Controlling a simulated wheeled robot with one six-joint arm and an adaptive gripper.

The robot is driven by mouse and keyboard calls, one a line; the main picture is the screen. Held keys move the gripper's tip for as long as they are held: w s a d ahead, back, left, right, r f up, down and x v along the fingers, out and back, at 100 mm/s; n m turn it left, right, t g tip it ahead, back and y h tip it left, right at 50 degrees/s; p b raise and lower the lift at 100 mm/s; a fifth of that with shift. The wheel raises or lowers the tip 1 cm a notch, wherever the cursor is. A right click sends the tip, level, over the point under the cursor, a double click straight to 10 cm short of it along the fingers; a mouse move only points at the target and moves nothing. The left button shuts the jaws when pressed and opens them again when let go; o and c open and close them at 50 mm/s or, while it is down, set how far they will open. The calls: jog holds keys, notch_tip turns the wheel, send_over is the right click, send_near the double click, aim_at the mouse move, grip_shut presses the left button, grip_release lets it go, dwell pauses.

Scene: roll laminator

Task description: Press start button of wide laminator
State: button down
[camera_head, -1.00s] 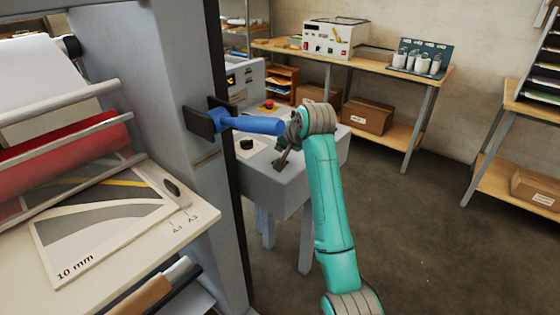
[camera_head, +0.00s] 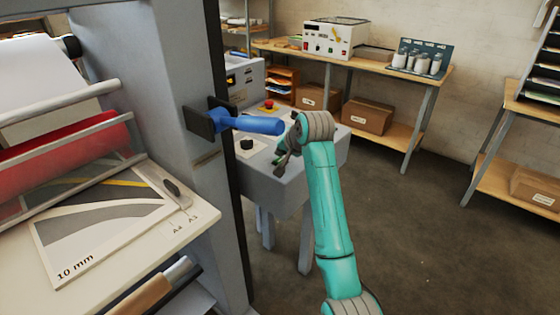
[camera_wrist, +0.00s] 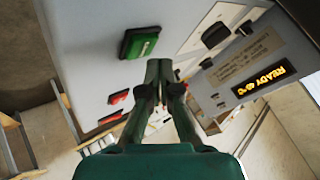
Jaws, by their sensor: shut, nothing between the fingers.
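The wide laminator (camera_head: 185,70) stands at the left in the head view, with grey uprights, a red roll (camera_head: 70,155) and a blue handle (camera_head: 250,124). My gripper (camera_head: 282,172) is right of the blue handle, in front of a grey control unit (camera_head: 290,190). In the wrist view my gripper (camera_wrist: 158,66) is shut and empty. Its fingertips appear just below and right of a green button (camera_wrist: 139,42) in a black frame on a grey panel. Whether they touch it, I cannot tell. The panel also bears a lit "READY" display (camera_wrist: 258,80), with red buttons (camera_wrist: 118,97) at the left.
A black knob (camera_head: 246,144) and a red mushroom button (camera_head: 268,104) are on the control unit. A sample sheet (camera_head: 100,225) lies on the laminator's table. Behind stands a wooden bench (camera_head: 430,85) with a white device (camera_head: 334,38). The floor (camera_head: 430,230) at right is clear.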

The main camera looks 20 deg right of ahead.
aim_at(281, 161)
jog(key=shift+f, duration=0.2)
dwell(0.6)
jog(key=shift+f, duration=0.25)
jog(key=shift+f, duration=0.45)
dwell(1.0)
jog(key=shift+r, duration=0.9)
jog(key=shift+r, duration=0.1)
jog(key=shift+r, duration=2.4)
